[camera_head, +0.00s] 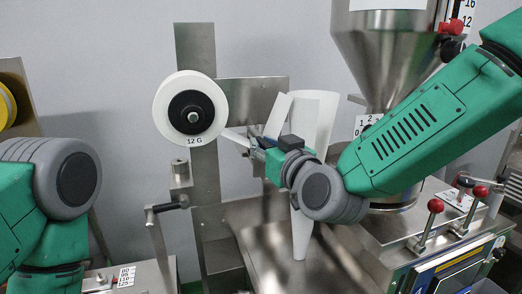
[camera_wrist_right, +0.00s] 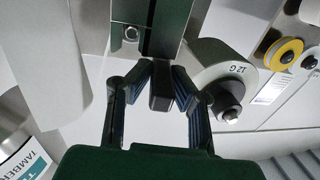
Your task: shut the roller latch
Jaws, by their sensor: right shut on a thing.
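My right gripper (camera_head: 257,149) reaches in from the right to the machine's middle, beside the white paper web. In the right wrist view the two fingertips (camera_wrist_right: 161,86) are closed on a dark, short bar-like piece, the roller latch (camera_wrist_right: 161,98), below a grey metal plate. In the head view the fingers and wrist hide most of the latch, and I cannot tell its exact angle. My left arm shows at the left edge, but its gripper is out of the picture.
A white paper roll (camera_head: 169,122) marked 12 G hangs on the metal upright, left of my right gripper. A steel hopper (camera_head: 383,60) stands behind my right arm. Red-knobbed levers (camera_head: 435,206) stand at the lower right. A black crank handle (camera_head: 166,207) is at lower left centre.

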